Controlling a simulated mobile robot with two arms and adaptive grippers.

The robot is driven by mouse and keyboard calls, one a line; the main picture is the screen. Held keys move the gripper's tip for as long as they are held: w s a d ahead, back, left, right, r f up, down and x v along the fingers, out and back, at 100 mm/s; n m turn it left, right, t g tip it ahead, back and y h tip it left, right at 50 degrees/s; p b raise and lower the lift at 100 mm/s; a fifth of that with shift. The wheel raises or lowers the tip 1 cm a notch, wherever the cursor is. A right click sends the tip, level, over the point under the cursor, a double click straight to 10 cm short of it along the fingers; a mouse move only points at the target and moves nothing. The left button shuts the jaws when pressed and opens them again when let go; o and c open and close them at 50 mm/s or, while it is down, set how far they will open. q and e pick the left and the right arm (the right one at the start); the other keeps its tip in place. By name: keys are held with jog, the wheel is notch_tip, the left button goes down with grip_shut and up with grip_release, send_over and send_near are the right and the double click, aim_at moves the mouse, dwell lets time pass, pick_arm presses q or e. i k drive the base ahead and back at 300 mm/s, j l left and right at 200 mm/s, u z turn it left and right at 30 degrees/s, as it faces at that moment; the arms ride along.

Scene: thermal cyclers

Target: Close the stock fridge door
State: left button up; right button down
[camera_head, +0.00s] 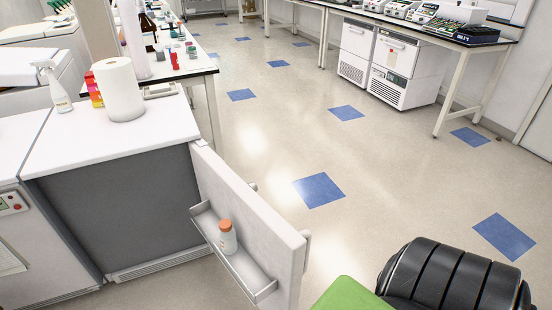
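The stock fridge door (245,208) stands open at the lower middle. It swings out from the right side of a grey-sided cabinet with a white top, the fridge body (110,205). The door's inner face is toward me, and its shelf (260,279) holds a white bottle with an orange cap (228,237). A bit of what looks like a handle (306,247) shows at the door's far edge.
A paper towel roll (119,90) and a spray bottle (54,88) stand on the fridge top. The floor beyond the door is clear. Benches stand at the back.

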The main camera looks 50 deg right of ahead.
aim_at(270, 263)
jog(key=l, duration=0.45)
jog(key=k+l+u, duration=0.1)
jog(key=l, duration=0.4)
jog(key=k+l, duration=0.1)
jog(key=l, duration=0.35)
jog(key=l+u, duration=0.1)
jog(key=l, duration=0.4)
jog(key=k+l, duration=0.15)
jog(key=l, duration=0.3)
jog(key=k+l, duration=0.1)
jog(key=l, duration=0.35)
jog(key=k+l+u, duration=0.25)
jog(key=k+j, duration=0.05)
jog(key=k, duration=0.05)
